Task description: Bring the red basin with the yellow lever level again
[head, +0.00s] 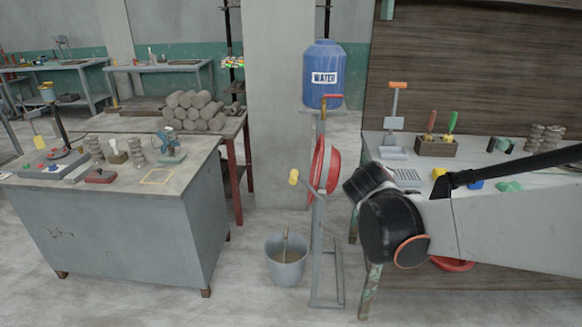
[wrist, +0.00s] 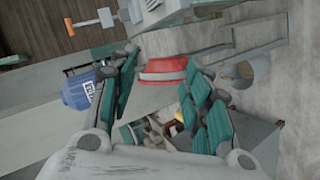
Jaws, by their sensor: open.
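The red basin (head: 327,163) hangs on a grey metal stand (head: 317,245) in the middle of the head view. It is tipped steeply, its rim almost upright. The yellow lever (head: 293,177) sticks out on its left on a thin grey rod. In the wrist view the red basin (wrist: 163,70) shows between the fingers, beyond their tips. My gripper (wrist: 165,65) is open and empty, with teal pads wide apart. In the head view my arm comes from the right, its wrist just right of the basin; the fingers are mostly hidden there.
A grey bucket (head: 286,262) with a stick stands on the floor below the lever. A blue water container (head: 322,75) sits above the basin. A cluttered bench (head: 110,230) is at left, another worktop (head: 480,165) at right.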

